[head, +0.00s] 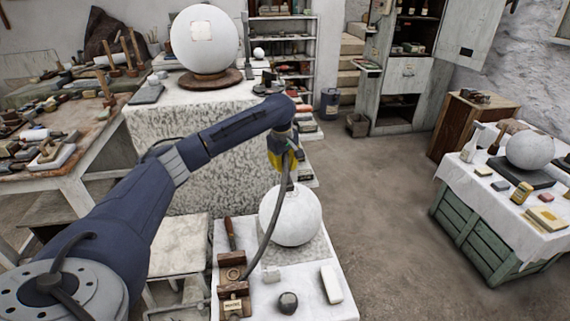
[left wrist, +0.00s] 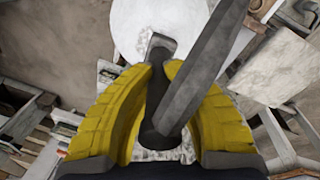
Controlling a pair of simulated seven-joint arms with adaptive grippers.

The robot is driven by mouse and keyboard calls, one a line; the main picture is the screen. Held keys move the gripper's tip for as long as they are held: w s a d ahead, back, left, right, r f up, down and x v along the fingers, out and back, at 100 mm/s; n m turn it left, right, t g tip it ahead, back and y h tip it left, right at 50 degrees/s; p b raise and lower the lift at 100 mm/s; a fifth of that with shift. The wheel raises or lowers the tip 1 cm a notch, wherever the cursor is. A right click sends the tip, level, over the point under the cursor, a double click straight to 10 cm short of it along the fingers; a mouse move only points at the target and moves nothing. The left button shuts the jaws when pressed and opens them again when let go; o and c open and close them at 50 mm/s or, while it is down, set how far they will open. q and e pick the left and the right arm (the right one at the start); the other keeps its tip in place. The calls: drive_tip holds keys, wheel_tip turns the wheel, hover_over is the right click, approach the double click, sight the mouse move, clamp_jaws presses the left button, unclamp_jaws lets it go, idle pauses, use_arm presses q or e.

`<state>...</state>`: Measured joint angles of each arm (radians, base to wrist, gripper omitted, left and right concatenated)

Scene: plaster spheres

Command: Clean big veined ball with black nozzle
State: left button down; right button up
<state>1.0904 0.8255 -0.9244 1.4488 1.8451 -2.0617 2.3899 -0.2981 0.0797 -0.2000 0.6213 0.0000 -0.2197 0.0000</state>
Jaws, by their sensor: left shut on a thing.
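A big pale ball (head: 290,216) rests on a block on the white front table; its veining is too faint to make out. It also fills the top of the left wrist view (left wrist: 145,22). My left gripper (head: 284,164) has yellow fingers (left wrist: 160,75) and is shut on the black nozzle (left wrist: 157,105), just above the ball. The nozzle's wide tip points at the ball; I cannot tell whether they touch. A grey hose (head: 268,232) runs from the nozzle down to the table and crosses the left wrist view. My right gripper is not in view.
A wooden-handled tool (head: 231,238), a dark round stone (head: 287,302) and a white bar (head: 331,284) lie around the ball. A larger white sphere (head: 204,38) stands behind on a stone block. Another ball (head: 530,149) sits on the right table. The floor between is clear.

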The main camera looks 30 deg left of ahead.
sight(287, 180)
use_arm(q)
drive_tip(key=shift+w+f, duration=0.15)
drive_tip(key=shift+f, duration=0.55)
drive_tip(key=shift+w+f, duration=0.1)
drive_tip(key=shift+f, duration=0.6)
drive_tip(key=shift+f, duration=0.35)
drive_tip(key=shift+s+d, duration=0.1)
drive_tip(key=shift+s+d+f, duration=0.1)
drive_tip(key=shift+s+d, duration=0.3)
idle(0.3)
drive_tip(key=shift+w+a+r, duration=0.2)
drive_tip(key=shift+w+a, duration=0.85)
drive_tip(key=shift+w, duration=0.05)
drive_tip(key=shift+s+d, duration=0.1)
drive_tip(key=shift+s, duration=0.05)
drive_tip(key=shift+s+d+f, duration=0.2)
drive_tip(key=shift+s+d, duration=0.75)
